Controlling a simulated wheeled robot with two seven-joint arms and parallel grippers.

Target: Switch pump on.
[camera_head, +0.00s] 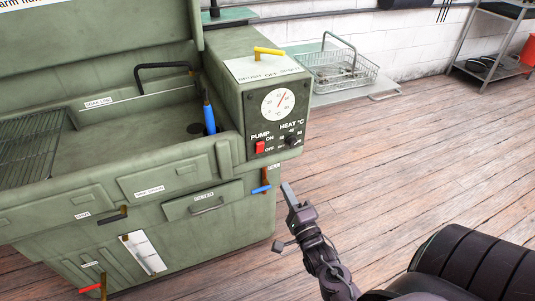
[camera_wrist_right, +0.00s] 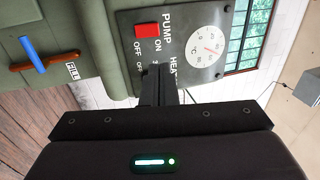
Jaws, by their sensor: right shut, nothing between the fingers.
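The red pump switch (camera_head: 260,147) sits on the dark panel of the green washer, under the PUMP label and beside the ON and OFF marks. I cannot tell which way it is tipped. It also shows in the right wrist view (camera_wrist_right: 147,32), just beyond my fingers. My right gripper (camera_head: 286,187) is shut and empty. In the head view it is below and right of the switch, in front of the washer's corner, apart from the panel. Its shut fingers also show in the right wrist view (camera_wrist_right: 157,75). My left gripper is not in view.
A round temperature gauge (camera_head: 278,104) and a heat knob (camera_head: 291,142) share the panel. A blue-handled valve (camera_head: 261,189) sticks out below it. A wire basket (camera_head: 341,71) stands on a shelf behind. The wooden floor (camera_head: 400,150) to the right is clear.

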